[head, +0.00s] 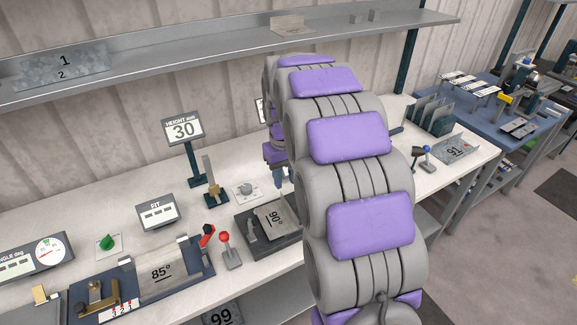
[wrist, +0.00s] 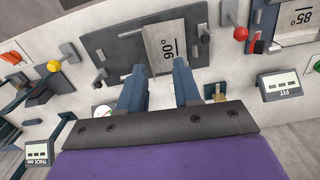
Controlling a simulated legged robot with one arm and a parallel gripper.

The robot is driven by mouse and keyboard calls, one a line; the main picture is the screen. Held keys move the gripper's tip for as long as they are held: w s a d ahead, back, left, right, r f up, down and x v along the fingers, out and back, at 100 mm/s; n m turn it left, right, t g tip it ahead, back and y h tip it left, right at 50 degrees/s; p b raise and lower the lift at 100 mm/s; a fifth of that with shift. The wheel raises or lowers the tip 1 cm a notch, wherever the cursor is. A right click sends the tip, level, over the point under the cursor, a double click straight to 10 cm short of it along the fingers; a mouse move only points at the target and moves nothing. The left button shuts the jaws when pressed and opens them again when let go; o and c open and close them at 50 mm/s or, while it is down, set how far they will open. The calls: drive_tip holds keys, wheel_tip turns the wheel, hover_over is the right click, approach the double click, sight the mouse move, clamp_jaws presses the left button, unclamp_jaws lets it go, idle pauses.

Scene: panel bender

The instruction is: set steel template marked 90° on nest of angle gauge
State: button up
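The steel template marked 90° (head: 275,216) lies on a dark block (head: 270,243) on the bench, left of my arm. In the wrist view the template (wrist: 164,43) is just beyond my fingertips, on the same dark block (wrist: 118,52). My gripper (wrist: 157,70) is open and empty, its two blue fingers apart. In the head view my arm hides most of it. An angle readout with a dial (head: 33,259) stands at far left. Near it, a blue fixture (head: 197,264) bears a plate marked 85° (head: 160,274). I cannot tell for sure which part is the gauge's nest.
A red-knobbed lever (head: 226,249) stands between the fixture and the dark block. The FIT display (head: 156,212) and HEIGHT sign (head: 183,130) stand behind. A rack of plates (head: 430,115) is at right. A shelf (head: 215,48) runs above the bench.

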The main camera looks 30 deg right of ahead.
hover_over(289, 206)
wheel_tip(289, 206, down, 3)
wheel_tip(289, 206, down, 17)
drive_tip(key=b, duration=0.2)
drive_tip(key=shift+w+d+f+b, duration=0.1)
drive_tip(key=shift+f+b, duration=0.05)
drive_tip(key=shift+b, duration=0.15)
clamp_jaws()
idle(2.0)
drive_tip(key=shift+r, duration=0.2)
drive_tip(key=shift+r+p, duration=1.4)
drive_tip(key=shift+r, duration=2.2)
